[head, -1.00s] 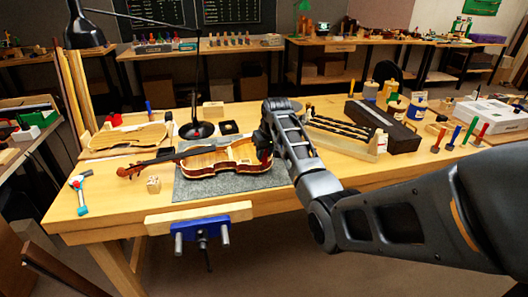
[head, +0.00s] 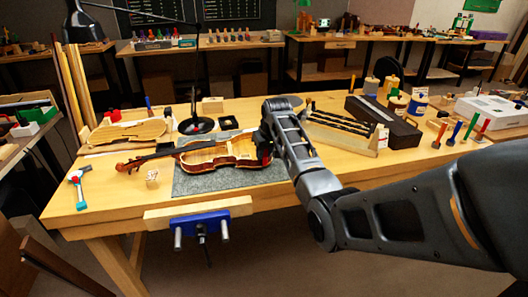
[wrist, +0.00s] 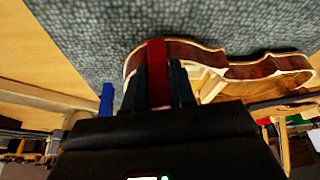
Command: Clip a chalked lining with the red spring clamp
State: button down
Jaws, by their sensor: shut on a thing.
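In the wrist view my gripper (wrist: 158,88) is shut on the red spring clamp (wrist: 157,72), a narrow red strip between the dark fingers. The clamp is at the end edge of the open violin body (wrist: 262,68); I cannot tell whether its jaws grip the lining or only touch it. The pale lining (wrist: 208,84) shows along the rim, but no chalk mark is clear.
A blue vise (head: 200,228) is on the bench's front edge. A black lamp or magnifier (head: 196,126) stands behind the violin. A dark case (head: 385,122), a rack of dark rods (head: 340,128), and several bottles and tools occupy the right side. The front right of the bench is clear.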

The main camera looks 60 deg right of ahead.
jog(key=c, duration=0.9)
grip_release()
jog(key=shift+o, duration=0.2)
jog(key=v, duration=0.7)
jog(key=shift+r, duration=0.35)
jog(key=shift+s, duration=0.15)
